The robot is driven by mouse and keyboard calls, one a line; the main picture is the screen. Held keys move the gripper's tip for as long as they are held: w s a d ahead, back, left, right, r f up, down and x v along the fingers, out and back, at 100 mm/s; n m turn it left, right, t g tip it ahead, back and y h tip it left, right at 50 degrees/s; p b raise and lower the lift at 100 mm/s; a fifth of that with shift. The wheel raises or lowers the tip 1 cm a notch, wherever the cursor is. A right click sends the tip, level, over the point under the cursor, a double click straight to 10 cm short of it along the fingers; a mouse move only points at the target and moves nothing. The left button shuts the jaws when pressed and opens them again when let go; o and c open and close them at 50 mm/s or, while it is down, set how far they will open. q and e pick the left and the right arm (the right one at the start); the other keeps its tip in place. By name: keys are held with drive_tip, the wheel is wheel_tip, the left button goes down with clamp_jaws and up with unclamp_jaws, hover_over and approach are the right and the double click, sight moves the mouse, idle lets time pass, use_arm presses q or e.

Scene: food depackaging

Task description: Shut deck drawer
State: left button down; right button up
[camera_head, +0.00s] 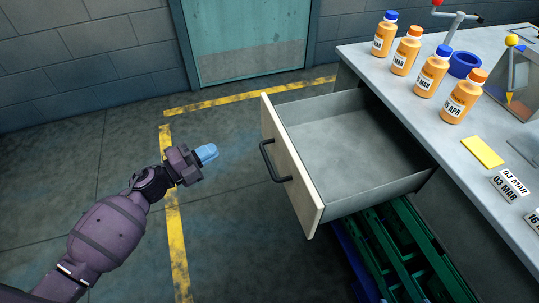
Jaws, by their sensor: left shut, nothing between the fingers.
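The deck drawer (340,157) is pulled far out from under the grey counter and looks empty. Its pale front panel (288,165) faces left and carries a dark bar handle (270,163). My left gripper (209,153) is shut with nothing in it. It is in the air to the left of the handle, apart from it, with its light blue fingertips pointing toward the drawer front. My right gripper is not in view.
On the counter (450,140) stand several orange bottles (433,72) with dated labels, a blue ring-like cup (464,64), a yellow pad (482,151) and date cards (510,186). Green crates (405,255) sit below the drawer. The floor left of the drawer is clear, with yellow lines.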

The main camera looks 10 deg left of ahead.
use_arm(q)
drive_tip(key=s+d+f+m+g+h, duration=0.2)
drive_tip(key=s+m+g, duration=0.1)
drive_tip(key=m+g, duration=0.1)
approach(277, 153)
drive_tip(key=shift+m+g, duration=0.3)
drive_tip(key=x, duration=0.7)
drive_tip(key=shift+w+d+r+b, duration=0.1)
drive_tip(key=shift+d+r+b, duration=0.05)
drive_tip(key=shift+b, duration=0.2)
drive_tip(key=shift+w+d, duration=0.1)
drive_tip(key=shift+d, duration=0.1)
drive_tip(key=b+x, duration=0.5)
drive_tip(key=x, duration=2.3)
drive_tip(key=shift+w+d+r, duration=0.2)
drive_tip(key=shift+w+d, duration=0.05)
drive_tip(key=shift+d, duration=0.25)
drive_tip(key=shift+r, duration=0.3)
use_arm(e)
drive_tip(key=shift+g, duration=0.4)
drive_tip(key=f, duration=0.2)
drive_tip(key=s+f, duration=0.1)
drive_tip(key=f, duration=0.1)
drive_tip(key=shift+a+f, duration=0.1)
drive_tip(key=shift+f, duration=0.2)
